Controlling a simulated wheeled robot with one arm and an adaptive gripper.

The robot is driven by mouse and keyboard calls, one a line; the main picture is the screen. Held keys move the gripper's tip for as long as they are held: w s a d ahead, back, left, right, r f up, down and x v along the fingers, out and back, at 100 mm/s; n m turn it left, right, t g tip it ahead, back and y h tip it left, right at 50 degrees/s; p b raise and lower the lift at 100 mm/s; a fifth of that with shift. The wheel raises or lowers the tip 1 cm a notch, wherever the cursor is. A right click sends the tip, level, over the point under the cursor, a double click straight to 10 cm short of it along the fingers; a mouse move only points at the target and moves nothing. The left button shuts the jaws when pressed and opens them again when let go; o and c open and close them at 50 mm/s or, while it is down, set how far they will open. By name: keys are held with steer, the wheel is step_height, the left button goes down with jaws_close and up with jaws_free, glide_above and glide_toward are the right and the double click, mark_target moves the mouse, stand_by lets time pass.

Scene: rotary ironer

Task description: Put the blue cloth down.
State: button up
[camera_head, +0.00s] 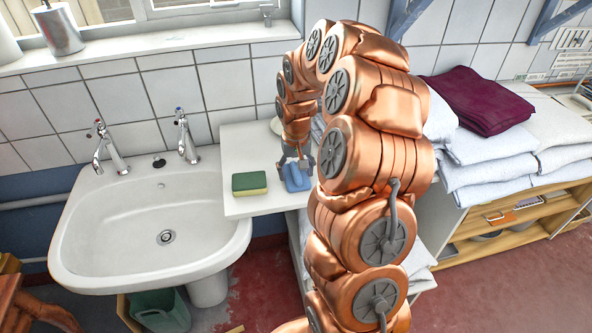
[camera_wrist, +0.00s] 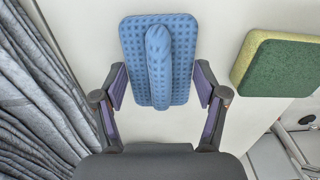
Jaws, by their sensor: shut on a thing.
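The blue cloth (camera_wrist: 184,60) is a dimpled rectangle with a raised roll along its middle. It lies between the two fingers of my gripper (camera_wrist: 160,86), which are shut on its sides in the wrist view. In the head view the cloth (camera_head: 297,178) is at the white counter top (camera_head: 243,150), close to the front edge, below my gripper (camera_head: 296,163). I cannot tell whether its underside touches the counter.
A green and yellow sponge (camera_head: 249,183) lies left of the cloth; it also shows in the wrist view (camera_wrist: 280,66). A white sink (camera_head: 140,225) with two taps is further left. Grey folded fabric (camera_wrist: 40,95) is beside the gripper. Folded linen (camera_head: 490,150) is piled at the right.

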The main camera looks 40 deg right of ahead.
steer(key=shift+f, duration=0.2)
steer(key=o, duration=1.1)
steer(key=shift+r, duration=0.1)
steer(key=shift+o, duration=0.2)
